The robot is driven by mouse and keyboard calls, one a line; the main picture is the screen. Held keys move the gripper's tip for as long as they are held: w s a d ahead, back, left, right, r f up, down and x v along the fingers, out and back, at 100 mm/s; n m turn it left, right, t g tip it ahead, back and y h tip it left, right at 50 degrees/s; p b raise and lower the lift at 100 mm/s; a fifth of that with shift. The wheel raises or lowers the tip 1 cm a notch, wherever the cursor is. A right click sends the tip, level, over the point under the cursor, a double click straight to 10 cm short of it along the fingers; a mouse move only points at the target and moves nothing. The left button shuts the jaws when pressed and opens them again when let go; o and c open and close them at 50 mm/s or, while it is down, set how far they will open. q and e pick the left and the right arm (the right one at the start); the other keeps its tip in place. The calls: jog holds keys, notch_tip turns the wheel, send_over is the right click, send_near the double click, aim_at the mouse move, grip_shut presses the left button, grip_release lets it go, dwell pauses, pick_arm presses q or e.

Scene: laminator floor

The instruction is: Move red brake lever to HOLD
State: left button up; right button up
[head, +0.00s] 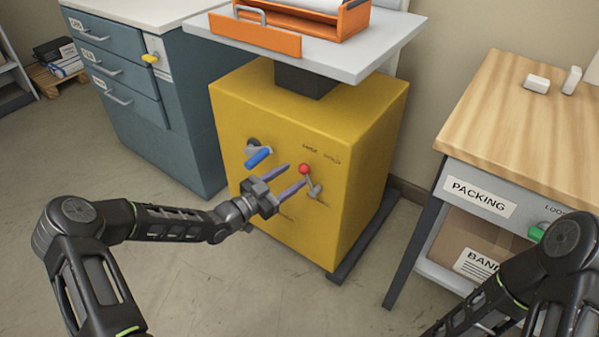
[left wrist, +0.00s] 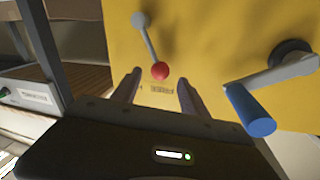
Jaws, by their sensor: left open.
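The red brake lever (head: 304,169) is on the front of the yellow machine base (head: 280,110). Its red ball knob sits at the upper left of a grey arm that runs down to a pivot. Small labels are printed above it, too small to read. My left gripper (head: 287,178) is open in front of the panel, its fingers just left of the knob. In the left wrist view the red knob (left wrist: 160,71) shows beyond and between the two fingertips (left wrist: 158,84), with no contact visible. My right gripper is not in view.
A crank with a blue handle (head: 258,157) sticks out left of the lever. A grey tabletop (head: 350,55) with an orange unit (head: 255,33) overhangs the base. A blue drawer cabinet (head: 150,100) stands left, a wooden packing bench (head: 520,120) right.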

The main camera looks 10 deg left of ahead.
aim_at(300, 172)
pick_arm(q)
jog(key=shift+x, duration=2)
grip_shut()
